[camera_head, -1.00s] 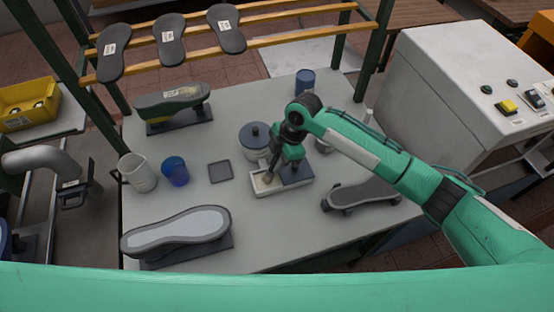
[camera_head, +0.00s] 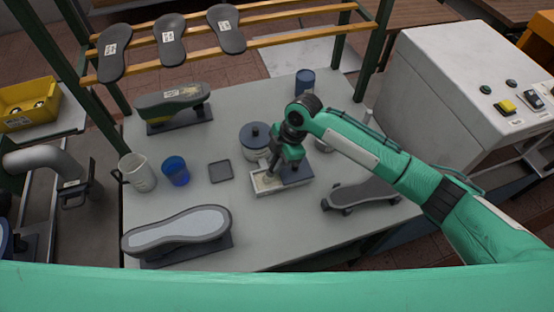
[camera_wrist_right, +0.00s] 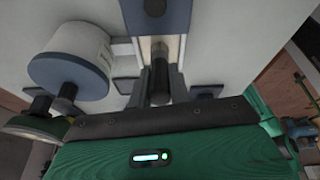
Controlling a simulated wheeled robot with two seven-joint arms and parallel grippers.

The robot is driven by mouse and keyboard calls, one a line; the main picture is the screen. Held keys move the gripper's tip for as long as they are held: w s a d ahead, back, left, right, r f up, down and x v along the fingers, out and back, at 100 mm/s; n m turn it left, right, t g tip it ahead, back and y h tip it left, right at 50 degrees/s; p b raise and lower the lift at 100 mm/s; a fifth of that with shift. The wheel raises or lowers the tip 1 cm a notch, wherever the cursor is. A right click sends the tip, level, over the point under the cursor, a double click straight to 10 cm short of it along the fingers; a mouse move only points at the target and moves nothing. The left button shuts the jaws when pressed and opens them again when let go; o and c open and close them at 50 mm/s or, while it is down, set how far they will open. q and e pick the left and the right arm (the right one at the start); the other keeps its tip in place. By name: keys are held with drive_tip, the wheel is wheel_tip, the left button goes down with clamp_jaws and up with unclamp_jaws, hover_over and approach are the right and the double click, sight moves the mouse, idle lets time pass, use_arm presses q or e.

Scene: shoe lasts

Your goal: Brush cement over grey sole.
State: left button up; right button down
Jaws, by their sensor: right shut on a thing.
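The grey sole (camera_head: 180,228) faces up on a dark stand at the front left of the table. My right gripper (camera_head: 287,163) is shut on a brush (camera_head: 273,170) over the shallow cement tray (camera_head: 262,187). The brush's lower end is at the pale left part of the tray; whether it touches the bottom I cannot tell. In the right wrist view the dark brush handle (camera_wrist_right: 160,75) stands between the fingers, with the tray behind it. My left gripper is not in view.
A lidded pot (camera_head: 255,138) stands behind the tray. A white jug (camera_head: 137,172), a blue cup (camera_head: 175,171) and a small dark square dish (camera_head: 221,171) stand left. The table between tray and grey sole is clear.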

wheel_tip(320, 180, up, 7)
drive_tip(key=p, duration=0.6)
idle(0.3)
idle(0.7)
drive_tip(key=shift+w+d+m, duration=0.15)
drive_tip(key=shift+d+m, duration=0.45)
drive_tip(key=d+r+m+t+h+b, duration=0.2)
drive_tip(key=d+r+m+b, duration=0.1)
drive_tip(key=d+m, duration=0.7)
drive_tip(key=w+d+r+m+t+h+b, duration=0.1)
drive_tip(key=d+r+m+t+h+b, duration=0.1)
drive_tip(key=d+m, duration=0.8)
wheel_tip(320, 180, up, 2)
drive_tip(key=shift+r+m+t+b, duration=0.1)
drive_tip(key=shift+m+t+b, duration=0.5)
drive_tip(key=shift+m+b, duration=0.5)
